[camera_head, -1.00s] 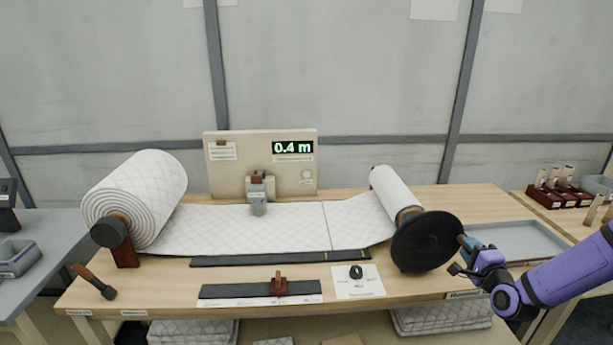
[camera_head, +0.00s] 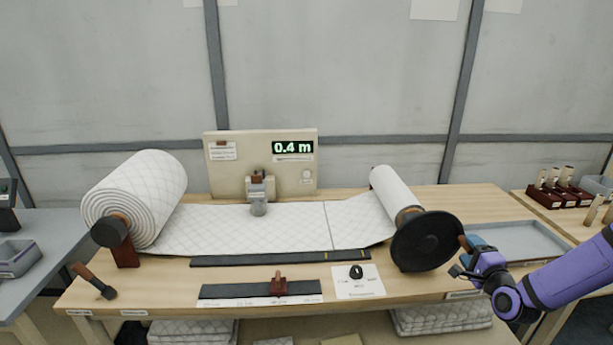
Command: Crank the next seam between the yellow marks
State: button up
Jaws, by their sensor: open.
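White quilted wadding (camera_head: 235,228) runs from the large roll (camera_head: 140,195) at left to a thinner roll (camera_head: 391,188) at right. A dark seam (camera_head: 328,226) crosses it toward the right. The yellow marks (camera_head: 351,255) are tiny on the dark strip along the front edge; the seam's near end lies close to their left side. A black crank disc (camera_head: 425,242) faces me on the right roll, with a brown handle (camera_head: 464,243) at its right rim. My purple gripper (camera_head: 466,260) is open beside the handle; whether it touches is unclear.
The counter panel reads 0.4 m (camera_head: 292,148). A clamp-like head (camera_head: 258,195) stands over the wadding. A dark rail with a red-brown slider (camera_head: 279,284) and a dial card (camera_head: 358,281) lie in front. A grey tray (camera_head: 520,240) is behind my gripper.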

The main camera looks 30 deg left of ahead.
jog(key=v, duration=0.9)
jog(key=shift+s+d, duration=0.2)
dwell(0.5)
jog(key=s+d+r+n+g+h, duration=0.2)
jog(key=s+d+r+n+h, duration=0.15)
jog(key=r, duration=0.35)
jog(key=s+d+r+n+g+h, duration=0.2)
jog(key=d+r+n, duration=0.1)
jog(key=d+r, duration=0.3)
jog(key=s+d+r+n+g+h, duration=0.1)
jog(key=s+d+r+n+h, duration=0.2)
jog(key=r, duration=0.6)
jog(key=s+d+r+g, duration=0.1)
jog(key=s+d+r, duration=0.1)
jog(key=s, duration=0.7)
jog(key=s+d+r+n+g+h, duration=0.1)
jog(key=s+r, duration=0.4)
jog(key=s, duration=0.5)
jog(key=s+d+r+g, duration=0.2)
jog(key=s+d+r, duration=0.1)
jog(key=s, duration=0.6)
jog(key=shift+s+d+r+n+g, duration=0.25)
jog(key=shift+d+n+g, duration=0.15)
jog(key=shift+d, duration=0.15)
